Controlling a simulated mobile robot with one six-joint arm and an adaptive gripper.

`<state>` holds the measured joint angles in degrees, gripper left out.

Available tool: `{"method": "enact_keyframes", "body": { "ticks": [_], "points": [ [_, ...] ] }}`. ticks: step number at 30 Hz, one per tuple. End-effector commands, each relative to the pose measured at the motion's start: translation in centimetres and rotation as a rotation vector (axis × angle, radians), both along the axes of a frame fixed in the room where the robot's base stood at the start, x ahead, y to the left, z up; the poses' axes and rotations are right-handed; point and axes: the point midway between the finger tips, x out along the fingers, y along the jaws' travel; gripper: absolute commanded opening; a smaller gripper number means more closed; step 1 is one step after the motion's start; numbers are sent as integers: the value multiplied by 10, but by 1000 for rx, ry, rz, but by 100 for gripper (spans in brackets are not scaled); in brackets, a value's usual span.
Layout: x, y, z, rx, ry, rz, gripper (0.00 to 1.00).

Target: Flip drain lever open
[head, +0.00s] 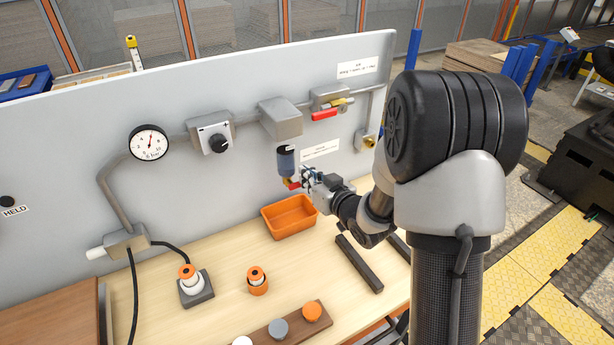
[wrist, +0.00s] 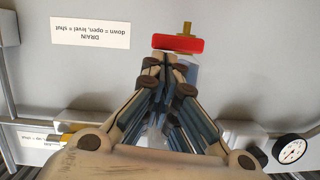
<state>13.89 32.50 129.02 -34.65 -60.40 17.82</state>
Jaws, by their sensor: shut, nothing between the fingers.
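The drain lever (head: 293,184) is a small red handle on a brass fitting below the blue-grey filter bowl (head: 286,162). In the wrist view, which is upside down, the red lever (wrist: 178,43) lies level across the picture with the brass stem (wrist: 187,27) beside it. My gripper (head: 305,178) is at the lever's right side in the head view. In the wrist view my gripper (wrist: 165,60) has its fingertips together, right at the lever's edge; I cannot tell if they touch it. The drain label (wrist: 90,32) reads down = open, level = shut.
An orange bin (head: 270,222) stands on the bench below the bowl. Another red-handled valve (head: 325,114) sits higher on the panel. A gauge (head: 149,142) and a knob box (head: 210,136) are to the left. Dark rails (head: 359,264) lie on the bench under my arm.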

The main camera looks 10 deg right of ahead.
Motion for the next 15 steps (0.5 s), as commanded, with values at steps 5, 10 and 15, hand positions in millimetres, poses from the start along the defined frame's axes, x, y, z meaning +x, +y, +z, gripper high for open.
{"method": "enact_keyframes", "body": {
  "ticks": [5, 10, 15],
  "points": [
    [1, -2, -1, 37, 9, -1, 0],
    [1, -4, -2, 76, 18, -1, 0],
    [2, -7, -5, 150, 40, -2, 0]
  ]
}}
